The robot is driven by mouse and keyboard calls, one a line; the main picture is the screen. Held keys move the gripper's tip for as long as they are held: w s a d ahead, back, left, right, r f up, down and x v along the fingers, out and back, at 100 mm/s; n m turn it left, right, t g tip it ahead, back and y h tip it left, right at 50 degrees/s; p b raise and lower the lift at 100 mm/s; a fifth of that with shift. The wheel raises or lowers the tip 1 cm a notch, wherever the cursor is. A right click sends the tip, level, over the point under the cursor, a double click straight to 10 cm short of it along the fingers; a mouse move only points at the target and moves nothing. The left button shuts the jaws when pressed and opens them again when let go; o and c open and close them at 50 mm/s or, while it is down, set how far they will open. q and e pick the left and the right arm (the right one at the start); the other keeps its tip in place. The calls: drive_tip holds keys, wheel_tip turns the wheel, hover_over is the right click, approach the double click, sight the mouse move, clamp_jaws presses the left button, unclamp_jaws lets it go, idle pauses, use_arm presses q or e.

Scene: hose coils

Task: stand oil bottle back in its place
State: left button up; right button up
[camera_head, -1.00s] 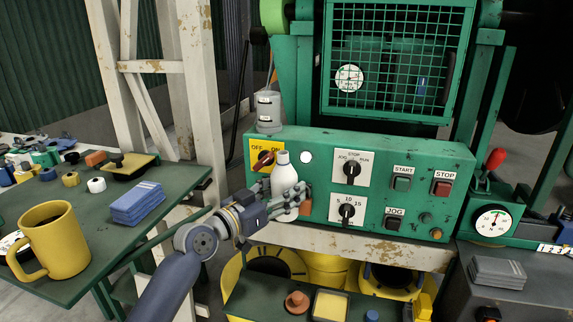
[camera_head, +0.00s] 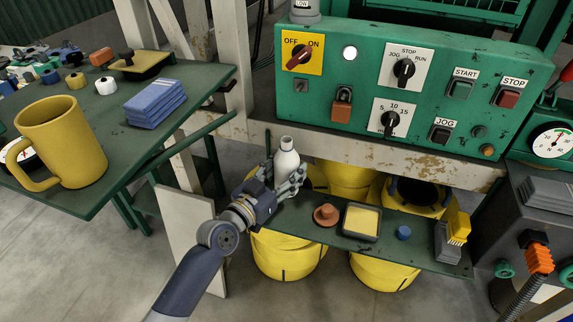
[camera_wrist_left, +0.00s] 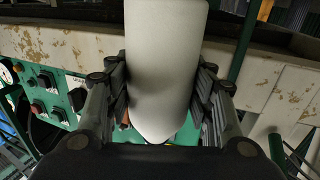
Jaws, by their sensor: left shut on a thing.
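The white oil bottle (camera_head: 286,158) is upright in my left gripper (camera_head: 284,184), at the left end of the low dark green shelf in the head view. Its neck and cap show above the fingers; its lower part is hidden by the gripper. The left wrist view shows the bottle's white body (camera_wrist_left: 163,65) between the two fingers (camera_wrist_left: 163,100), which are shut on it from both sides. I cannot tell whether its base touches the shelf. My right gripper is not in view.
The low shelf (camera_head: 305,228) holds a brown knob-like piece (camera_head: 326,214), a tray with yellow contents (camera_head: 361,221), a blue cap (camera_head: 404,232) and a yellow brush (camera_head: 457,228). The green control panel (camera_head: 440,60) and a worn pale beam (camera_head: 400,154) are above. Yellow drums (camera_head: 289,256) stand below.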

use_arm(q)
drive_tip(key=shift+f+b, duration=0.8)
wheel_tip(320, 180, down, 2)
drive_tip(key=shift+f+b, duration=0.25)
drive_tip(key=shift+b, duration=0.9)
drive_tip(key=shift+f+b, duration=0.7)
drive_tip(key=shift+f, duration=0.1)
drive_tip(key=shift+f, duration=0.3)
drive_tip(key=shift+f+b, duration=0.35)
drive_tip(key=shift+b, duration=0.2)
